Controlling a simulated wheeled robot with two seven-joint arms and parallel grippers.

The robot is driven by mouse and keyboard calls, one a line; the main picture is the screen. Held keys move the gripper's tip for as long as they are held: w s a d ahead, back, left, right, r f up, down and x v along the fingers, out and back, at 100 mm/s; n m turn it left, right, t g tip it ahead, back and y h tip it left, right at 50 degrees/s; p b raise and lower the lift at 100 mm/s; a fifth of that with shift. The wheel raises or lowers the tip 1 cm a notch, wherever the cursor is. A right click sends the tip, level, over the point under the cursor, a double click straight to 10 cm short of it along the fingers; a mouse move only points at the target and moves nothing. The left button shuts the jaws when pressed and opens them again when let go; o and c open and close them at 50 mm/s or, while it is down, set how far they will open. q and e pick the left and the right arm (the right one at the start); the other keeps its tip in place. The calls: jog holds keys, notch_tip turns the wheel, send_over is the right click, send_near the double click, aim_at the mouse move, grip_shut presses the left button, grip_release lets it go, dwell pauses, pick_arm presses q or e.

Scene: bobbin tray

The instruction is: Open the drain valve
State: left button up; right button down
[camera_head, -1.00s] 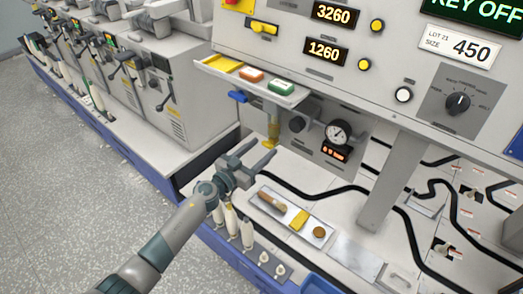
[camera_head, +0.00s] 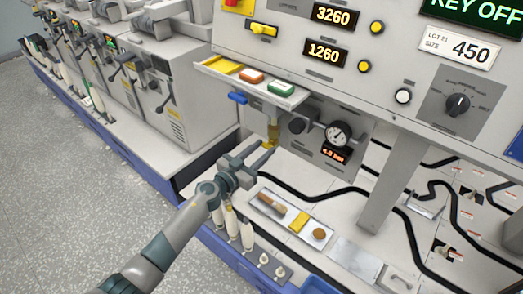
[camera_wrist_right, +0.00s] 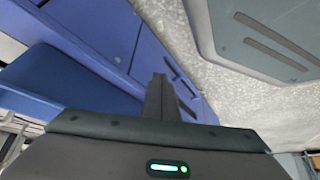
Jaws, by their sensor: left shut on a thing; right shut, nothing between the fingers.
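The drain valve (camera_head: 273,131) is a small brass fitting with a yellow lever, hanging below the tray at the left of the lower panel. My left gripper (camera_head: 262,154) reaches it from the lower left and is shut on the yellow lever at its low end. The fingers partly hide the lever, so its exact angle is hard to read. My right gripper (camera_wrist_right: 160,98) shows only in the right wrist view, shut and empty, over a blue cabinet front and the floor.
A tray (camera_head: 300,99) with coloured blocks juts out above. A black hose (camera_head: 300,196) and a flat tray (camera_head: 262,210) with small items lie on the deck.

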pick_arm(q)
jog(key=shift+m, duration=0.3)
pick_arm(e)
jog(key=shift+r, duration=0.15)
pick_arm(q)
jog(key=m, duration=0.2)
jog(key=shift+m+p, duration=0.4)
jog(key=shift+d+m, duration=0.1)
jog(key=shift+m, duration=0.8)
jog(key=shift+s+m, duration=0.1)
jog(key=shift+m, duration=0.8)
jog(key=shift+f+m, duration=0.1)
jog(key=shift+m, duration=0.8)
jog(key=m, duration=0.5)
jog(key=shift+d+f+m+b, duration=0.1)
jog(key=shift+f+m+b, duration=0.05)
jog(key=shift+m+b, duration=0.55)
jog(key=shift+m, duration=1.2)
pick_arm(e)
jog(key=shift+d+f, duration=0.2)
jog(key=shift+f, duration=0.05)
pick_arm(q)
jog(key=shift+s, duration=0.1)
pick_arm(e)
jog(key=shift+s, duration=0.15)
pick_arm(q)
jog(key=shift+f, duration=0.1)
